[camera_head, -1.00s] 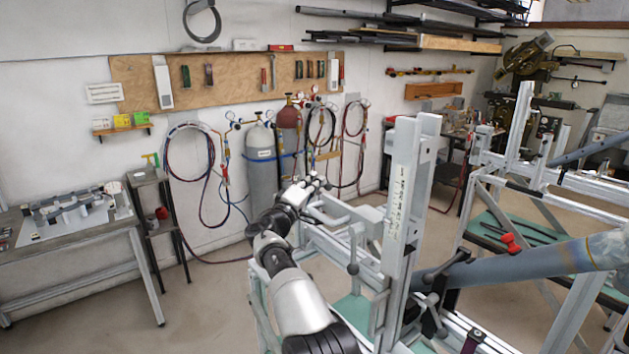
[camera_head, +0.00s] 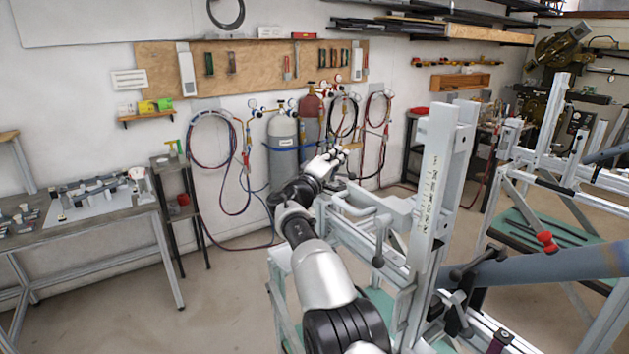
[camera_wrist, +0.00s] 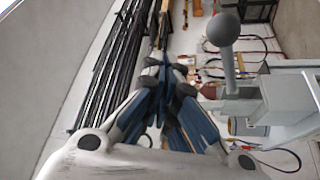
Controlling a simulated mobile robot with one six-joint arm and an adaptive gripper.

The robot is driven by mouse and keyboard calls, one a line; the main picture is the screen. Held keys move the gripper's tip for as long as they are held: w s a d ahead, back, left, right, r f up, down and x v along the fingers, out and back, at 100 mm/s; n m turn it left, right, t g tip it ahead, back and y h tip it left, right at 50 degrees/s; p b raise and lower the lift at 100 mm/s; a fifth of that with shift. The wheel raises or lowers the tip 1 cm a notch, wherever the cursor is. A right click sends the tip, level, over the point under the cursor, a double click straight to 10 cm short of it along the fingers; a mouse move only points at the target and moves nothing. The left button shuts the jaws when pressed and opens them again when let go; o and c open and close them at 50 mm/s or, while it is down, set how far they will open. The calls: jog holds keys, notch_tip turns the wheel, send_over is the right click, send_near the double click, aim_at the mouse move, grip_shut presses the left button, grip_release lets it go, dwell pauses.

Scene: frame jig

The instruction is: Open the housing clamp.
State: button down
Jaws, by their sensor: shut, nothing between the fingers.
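My gripper (camera_head: 330,160) is shut and empty, raised above the left end of the jig frame (camera_head: 437,190) in the head view. In the wrist view my gripper's fingers (camera_wrist: 165,65) converge with nothing between them. A grey lever with a ball knob (camera_wrist: 222,30) stands just right of the fingers there, apart from them. In the head view a dark ball-ended lever (camera_head: 378,262) hangs on the near side of the jig, below a bent light-grey bar (camera_head: 362,212). I cannot tell which of these levers belongs to the housing clamp.
A blue-grey tube (camera_head: 540,268) crosses the jig at right, with a dark clamp handle (camera_head: 478,262) by it. Gas cylinders (camera_head: 283,150) stand behind my gripper. A workbench (camera_head: 90,225) is at left, with clear floor between it and the jig.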

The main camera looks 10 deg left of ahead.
jog(key=s+a+f+b, duration=0.2)
jog(key=s+a+f, duration=0.2)
jog(key=s, duration=0.3)
jog(key=shift+a+f, duration=0.4)
jog(key=shift+a, duration=0.4)
jog(key=shift+s, duration=0.1)
